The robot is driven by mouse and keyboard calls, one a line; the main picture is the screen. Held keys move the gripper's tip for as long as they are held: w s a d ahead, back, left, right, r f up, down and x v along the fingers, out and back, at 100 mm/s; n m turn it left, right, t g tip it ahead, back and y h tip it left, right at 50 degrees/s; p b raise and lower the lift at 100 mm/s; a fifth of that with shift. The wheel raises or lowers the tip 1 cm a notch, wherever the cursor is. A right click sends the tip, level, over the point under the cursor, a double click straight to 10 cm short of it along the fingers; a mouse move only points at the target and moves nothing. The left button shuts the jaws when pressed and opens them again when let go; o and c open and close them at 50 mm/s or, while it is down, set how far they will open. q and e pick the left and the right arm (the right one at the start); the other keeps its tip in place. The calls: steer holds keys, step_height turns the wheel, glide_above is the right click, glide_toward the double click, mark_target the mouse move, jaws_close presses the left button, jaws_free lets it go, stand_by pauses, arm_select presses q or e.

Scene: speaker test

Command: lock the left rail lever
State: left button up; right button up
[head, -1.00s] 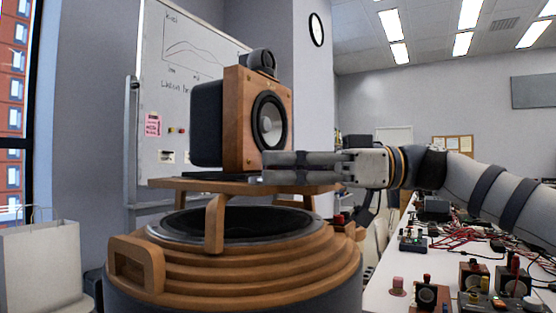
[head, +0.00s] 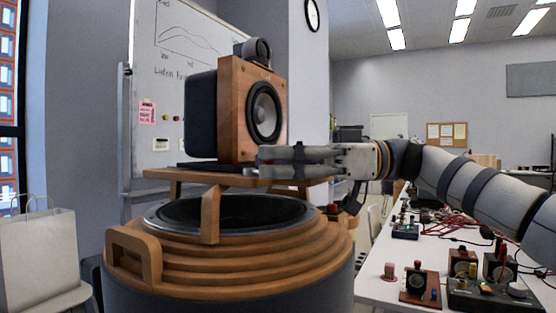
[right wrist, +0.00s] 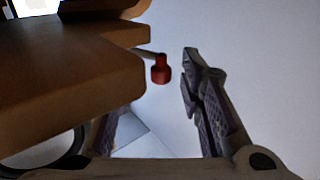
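A small red knob on a thin rod, likely a rail lever, shows in the right wrist view (right wrist: 161,70), sticking out past the edge of the wooden stand (right wrist: 70,75). I cannot tell whether it is the left lever or whether it is locked. A small red knob also shows in the head view (head: 333,208), at the right of the wooden stand (head: 160,174). My right gripper (head: 262,162) is before the speaker, at platform height. In the right wrist view my right gripper (right wrist: 148,95) has its fingers apart; wood partly hides the left finger. My left gripper is out of view.
A wooden speaker (head: 238,110) stands on the platform. Below it are stepped wooden rings (head: 240,260) around a dark cone. A white table (head: 378,285) with small devices and red cables is at the right. A pale bag (head: 38,250) stands at left.

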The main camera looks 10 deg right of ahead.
steer(key=d, duration=0.7)
steer(key=shift+w+d, duration=0.2)
steer(key=shift+d, duration=0.1)
steer(key=shift+r, duration=0.1)
